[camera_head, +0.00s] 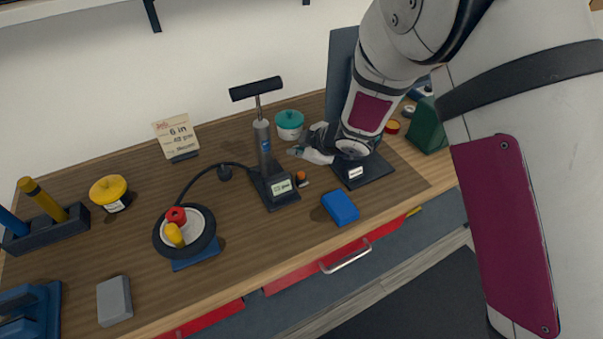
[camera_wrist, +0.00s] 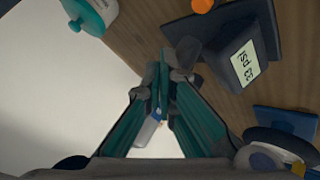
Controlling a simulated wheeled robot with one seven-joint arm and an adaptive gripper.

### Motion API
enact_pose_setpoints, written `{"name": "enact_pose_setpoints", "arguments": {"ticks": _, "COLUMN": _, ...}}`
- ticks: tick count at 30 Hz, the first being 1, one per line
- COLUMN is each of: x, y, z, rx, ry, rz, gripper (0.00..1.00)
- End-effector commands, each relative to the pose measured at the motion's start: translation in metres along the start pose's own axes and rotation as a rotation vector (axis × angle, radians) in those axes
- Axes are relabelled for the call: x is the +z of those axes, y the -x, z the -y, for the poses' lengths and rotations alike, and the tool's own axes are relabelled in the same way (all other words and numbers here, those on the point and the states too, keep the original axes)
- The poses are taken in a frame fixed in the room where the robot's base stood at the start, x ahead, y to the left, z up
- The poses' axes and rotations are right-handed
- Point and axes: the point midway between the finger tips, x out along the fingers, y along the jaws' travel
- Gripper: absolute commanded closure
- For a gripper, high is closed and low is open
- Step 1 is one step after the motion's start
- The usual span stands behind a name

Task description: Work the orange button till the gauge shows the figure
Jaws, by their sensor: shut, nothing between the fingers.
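The orange button (camera_head: 300,176) sits on a small dark base beside the gauge (camera_head: 282,187) at the foot of the hand pump (camera_head: 264,147). In the wrist view the orange button (camera_wrist: 203,5) is cut by the top edge. The gauge (camera_wrist: 243,65) there shows a psi reading, turned and hard to read surely. A paper card (camera_head: 177,133) stands at the back left; its small lines look like "6 in" and a psi figure. My gripper (camera_head: 296,153) is shut and empty, beside the pump barrel and behind the orange button in the head view, apart from the button.
A teal-lidded jar (camera_head: 290,124) stands behind my gripper. A blue block (camera_head: 340,208) lies front right of the pump. A hose runs left to a small wheel (camera_head: 165,242) with red and yellow pieces. A yellow-lidded jar (camera_head: 109,192) is at the left.

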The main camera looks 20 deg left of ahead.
Motion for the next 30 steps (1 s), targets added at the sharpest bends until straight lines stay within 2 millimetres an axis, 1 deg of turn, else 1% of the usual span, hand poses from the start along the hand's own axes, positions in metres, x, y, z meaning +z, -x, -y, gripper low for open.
{"name": "enact_pose_setpoints", "arguments": {"ticks": 1, "x": 0.005, "y": -0.006, "z": 0.005, "rx": -0.004, "ry": -0.001, "rz": 0.001, "gripper": 1.00}}
{"name": "enact_pose_setpoints", "arguments": {"ticks": 3, "x": 0.009, "y": -0.013, "z": 0.010, "rx": -0.004, "ry": 0.001, "rz": 0.002, "gripper": 1.00}}
{"name": "enact_pose_setpoints", "arguments": {"ticks": 9, "x": 0.021, "y": -0.028, "z": 0.019, "rx": -0.001, "ry": -0.001, "rz": 0.001, "gripper": 1.00}}
{"name": "enact_pose_setpoints", "arguments": {"ticks": 12, "x": 0.024, "y": -0.032, "z": 0.022, "rx": 0.000, "ry": -0.001, "rz": 0.000, "gripper": 1.00}}
{"name": "enact_pose_setpoints", "arguments": {"ticks": 18, "x": 0.026, "y": -0.036, "z": 0.026, "rx": 0.001, "ry": 0.001, "rz": 0.000, "gripper": 1.00}}
{"name": "enact_pose_setpoints", "arguments": {"ticks": 30, "x": 0.026, "y": -0.036, "z": 0.026, "rx": 0.001, "ry": 0.000, "rz": 0.000, "gripper": 1.00}}
